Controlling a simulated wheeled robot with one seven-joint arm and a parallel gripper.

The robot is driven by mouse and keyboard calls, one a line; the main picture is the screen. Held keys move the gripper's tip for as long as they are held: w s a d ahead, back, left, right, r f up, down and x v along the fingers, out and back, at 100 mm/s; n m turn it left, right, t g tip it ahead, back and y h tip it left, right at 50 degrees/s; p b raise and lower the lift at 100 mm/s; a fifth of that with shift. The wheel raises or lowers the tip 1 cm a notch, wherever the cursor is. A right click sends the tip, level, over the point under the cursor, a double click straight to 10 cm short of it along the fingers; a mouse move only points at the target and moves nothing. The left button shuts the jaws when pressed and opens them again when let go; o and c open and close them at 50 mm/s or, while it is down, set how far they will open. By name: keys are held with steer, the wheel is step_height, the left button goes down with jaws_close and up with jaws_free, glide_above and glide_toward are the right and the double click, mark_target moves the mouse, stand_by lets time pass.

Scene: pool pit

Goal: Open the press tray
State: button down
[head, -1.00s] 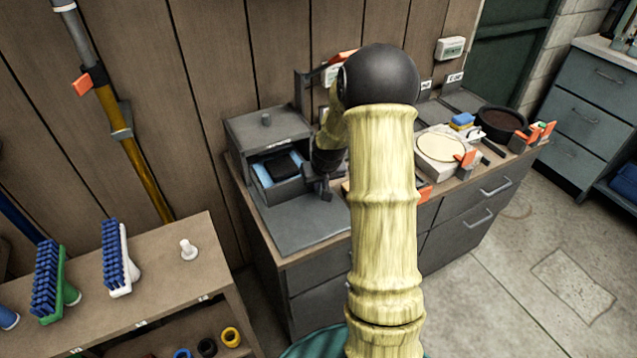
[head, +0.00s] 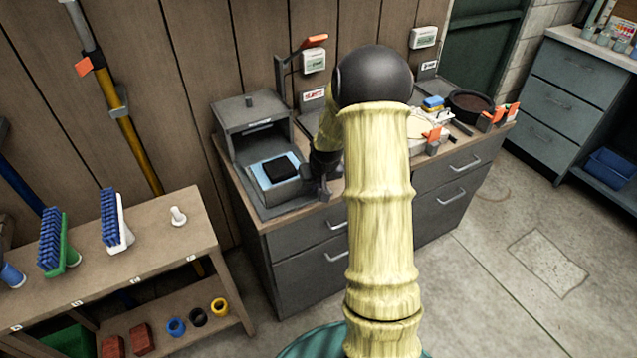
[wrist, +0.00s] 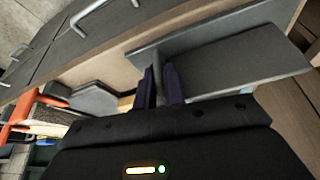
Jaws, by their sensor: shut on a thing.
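The grey press (head: 240,112) stands at the left end of the counter, against the wooden wall. Its tray (head: 284,193) is slid well out of the housing and carries a light blue sheet (head: 251,176) with a black block (head: 274,171) on it. My gripper (head: 323,190) is at the outer end of the tray. In the wrist view my gripper (wrist: 162,82) has its dark fingers shut on the tray handle (wrist: 159,92), beside a flat grey panel (wrist: 215,60). The handle is mostly hidden by the fingers, and my arm covers part of the counter.
A low shelf (head: 150,250) with blue brushes (head: 52,240) stands at the left. A dark round pan (head: 470,104) and blue and yellow sponges (head: 433,103) sit at the counter's right. Drawer handles (head: 465,168) stick out in front. The floor at right is clear.

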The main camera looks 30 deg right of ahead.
steer(key=shift+s+d, duration=0.1)
steer(key=shift+d, duration=0.1)
steer(key=c, duration=1.5)
jaws_free()
steer(key=shift+a, duration=0.1)
steer(key=p+v, duration=0.1)
steer(key=v, duration=1.6)
steer(key=shift+r, duration=0.25)
